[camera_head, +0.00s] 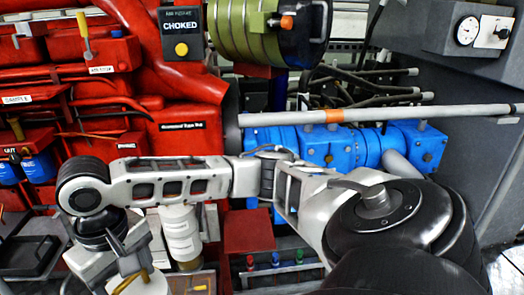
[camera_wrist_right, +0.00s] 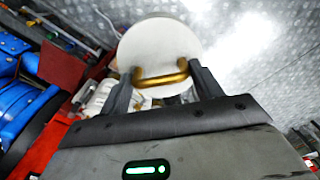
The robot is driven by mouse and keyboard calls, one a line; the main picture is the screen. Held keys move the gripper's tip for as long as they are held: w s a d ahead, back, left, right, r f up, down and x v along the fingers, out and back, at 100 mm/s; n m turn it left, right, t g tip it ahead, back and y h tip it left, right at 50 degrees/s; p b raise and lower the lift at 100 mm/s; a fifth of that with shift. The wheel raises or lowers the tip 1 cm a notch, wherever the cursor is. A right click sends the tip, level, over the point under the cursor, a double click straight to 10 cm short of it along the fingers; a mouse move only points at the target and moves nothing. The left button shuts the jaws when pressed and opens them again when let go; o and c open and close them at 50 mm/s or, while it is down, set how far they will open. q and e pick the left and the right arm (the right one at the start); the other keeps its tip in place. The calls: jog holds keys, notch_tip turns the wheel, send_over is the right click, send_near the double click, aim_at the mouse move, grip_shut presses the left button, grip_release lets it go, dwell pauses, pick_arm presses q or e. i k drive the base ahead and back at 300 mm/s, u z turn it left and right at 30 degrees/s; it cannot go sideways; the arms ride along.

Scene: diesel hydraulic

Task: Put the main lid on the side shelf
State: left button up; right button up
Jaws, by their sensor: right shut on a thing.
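A round, pale lid with a brass handle shows in the right wrist view (camera_wrist_right: 155,42). My right gripper (camera_wrist_right: 161,80) has one finger on each side of the handle and is shut on it. In the head view my right arm reaches across from the right, and its gripper (camera_head: 129,262) points down at the lower left. A pale edge of the lid (camera_head: 153,284) and some brass show under it, cut off by the bottom edge. I cannot tell which surface is the side shelf. My left gripper is not in view.
A red box (camera_head: 248,232) and a rack with coloured knobs (camera_head: 277,262) stand right of the gripper. White canisters (camera_head: 181,235) stand close beside it. Red engine panels (camera_head: 75,90) and blue machinery (camera_head: 345,146) lie behind. Patterned metal floor (camera_wrist_right: 275,75) shows in the wrist view.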

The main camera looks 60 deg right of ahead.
aim_at(248, 231)
jog(key=z, duration=1.3)
jog(key=i, duration=1)
